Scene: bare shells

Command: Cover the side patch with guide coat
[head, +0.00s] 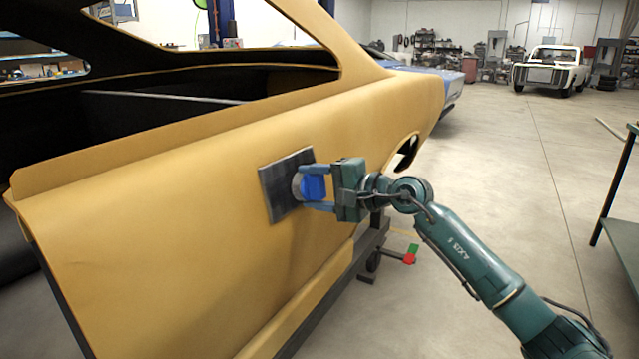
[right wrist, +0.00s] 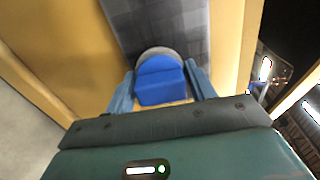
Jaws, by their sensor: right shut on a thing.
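The side patch (head: 276,192) is a dark grey, tilted rectangle on the tan car side; it also shows in the right wrist view (right wrist: 155,25). Its surface has a blocky mix of darker and lighter grey. My right gripper (head: 316,190) is shut on a blue applicator (head: 314,186) with a round grey pad (head: 298,187). The blue applicator (right wrist: 160,84) sits between both fingers in the right wrist view. The pad is at the patch's right part and faces it; I cannot tell if it touches. The pad and gripper hide some of the patch. My left gripper is not in view.
A green-framed table (head: 622,235) stands at the right edge. A red and green object (head: 412,254) is low by the shell. Open concrete floor lies between.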

